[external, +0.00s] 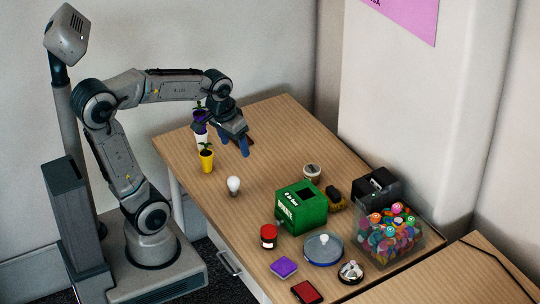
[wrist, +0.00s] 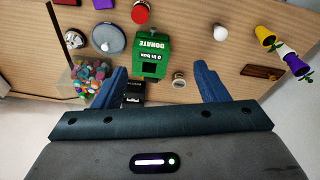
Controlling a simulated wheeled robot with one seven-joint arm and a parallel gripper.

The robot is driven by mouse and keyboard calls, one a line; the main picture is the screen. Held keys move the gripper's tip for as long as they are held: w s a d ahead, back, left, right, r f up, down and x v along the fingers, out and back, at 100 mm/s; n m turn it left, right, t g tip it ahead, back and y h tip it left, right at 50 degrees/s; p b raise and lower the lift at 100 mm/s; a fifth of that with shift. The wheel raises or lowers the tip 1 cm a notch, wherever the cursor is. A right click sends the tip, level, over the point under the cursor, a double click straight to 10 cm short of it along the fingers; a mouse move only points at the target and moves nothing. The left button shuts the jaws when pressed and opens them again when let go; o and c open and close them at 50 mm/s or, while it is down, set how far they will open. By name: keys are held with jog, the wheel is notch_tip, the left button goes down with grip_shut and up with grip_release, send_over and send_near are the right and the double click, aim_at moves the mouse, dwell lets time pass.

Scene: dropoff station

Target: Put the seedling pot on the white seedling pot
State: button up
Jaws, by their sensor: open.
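Three small pots with green seedlings stand in a row at the table's far left end. The yellow seedling pot (external: 207,161) is nearest the camera in the external view, the white seedling pot (external: 201,139) is in the middle, and the purple seedling pot (external: 200,116) is behind it. In the wrist view the yellow pot (wrist: 265,36), white pot (wrist: 280,49) and purple pot (wrist: 294,61) are at the upper right. My gripper (external: 232,143) is open and empty, just right of the pots and above the table. Its spread blue fingers (wrist: 160,70) show in the wrist view.
A light bulb (external: 234,185) stands near the yellow pot. A green donation box (external: 302,206), a red-lidded jar (external: 268,236), a round lidded dish (external: 323,249) and a clear bin of colourful items (external: 390,235) crowd the right half. A dark flat object (wrist: 260,72) lies near the pots.

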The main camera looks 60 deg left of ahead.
jog(key=s+d+f+m, duration=0.2)
jog(key=s+d+f, duration=0.1)
jog(key=s, duration=0.3)
jog(key=shift+s+d+m, duration=0.2)
jog(key=shift+d+m, duration=0.2)
